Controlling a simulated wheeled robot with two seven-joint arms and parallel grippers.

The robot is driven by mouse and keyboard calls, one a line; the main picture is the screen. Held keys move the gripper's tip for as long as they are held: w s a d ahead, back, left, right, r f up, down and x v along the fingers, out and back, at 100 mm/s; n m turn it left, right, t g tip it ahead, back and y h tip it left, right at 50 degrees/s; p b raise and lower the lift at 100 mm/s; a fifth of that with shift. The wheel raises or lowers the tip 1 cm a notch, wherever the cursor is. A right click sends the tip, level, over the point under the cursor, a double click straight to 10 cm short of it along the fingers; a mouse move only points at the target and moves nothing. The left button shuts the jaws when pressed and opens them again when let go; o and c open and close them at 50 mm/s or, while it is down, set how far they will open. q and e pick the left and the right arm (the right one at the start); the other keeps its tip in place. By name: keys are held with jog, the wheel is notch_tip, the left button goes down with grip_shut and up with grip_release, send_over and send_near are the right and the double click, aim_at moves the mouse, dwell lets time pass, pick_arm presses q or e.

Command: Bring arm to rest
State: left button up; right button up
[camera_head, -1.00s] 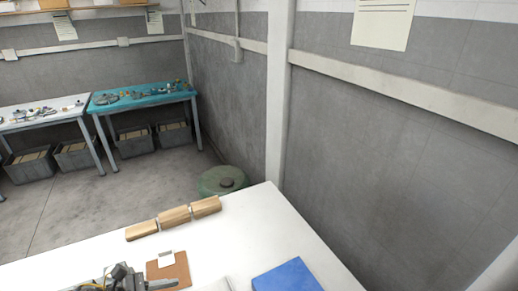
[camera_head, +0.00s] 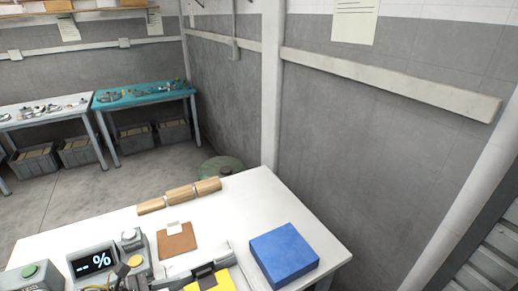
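A dark and grey mechanical part with yellow bits (camera_head: 122,278) shows at the bottom edge of the head view, in front of a control box with a "%" display (camera_head: 95,262). It looks like the end of my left arm, but it is cut off by the frame. I cannot make out its fingertips or whether it holds anything. My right gripper is not in view. The buffing brush cannot be made out.
The white table (camera_head: 318,238) holds a blue block (camera_head: 283,254), a brown board (camera_head: 177,243), wooden blocks (camera_head: 180,194) and a grey, black and yellow item (camera_head: 205,275). A green round bin (camera_head: 221,168) stands behind it. Walls rise behind and right.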

pick_arm(q)
jog(key=s+a+f+m+g+y, duration=0.2)
jog(key=s+f+m+y, duration=0.5)
jog(key=m, duration=0.7)
jog(key=s+a+f+m+g+y, duration=0.1)
jog(key=s+a+f+m+y, duration=0.2)
jog(key=s+m, duration=0.8)
notch_tip(320, 180, down, 31)
jog(key=w+d+m+g+y+b, duration=0.1)
jog(key=d+m+g+b, duration=0.15)
jog(key=b, duration=0.25)
jog(key=s+a+f+b, duration=0.2)
jog(key=s+f, duration=0.6)
jog(key=f, duration=0.2)
jog(key=s+a+f+b, duration=0.1)
jog(key=s+f+b, duration=0.2)
jog(key=s+f, duration=0.5)
notch_tip(320, 180, down, 3)
jog(key=shift+s+a+f+y, duration=0.15)
jog(key=shift+s+a+y, duration=0.15)
jog(key=shift+a, duration=0.05)
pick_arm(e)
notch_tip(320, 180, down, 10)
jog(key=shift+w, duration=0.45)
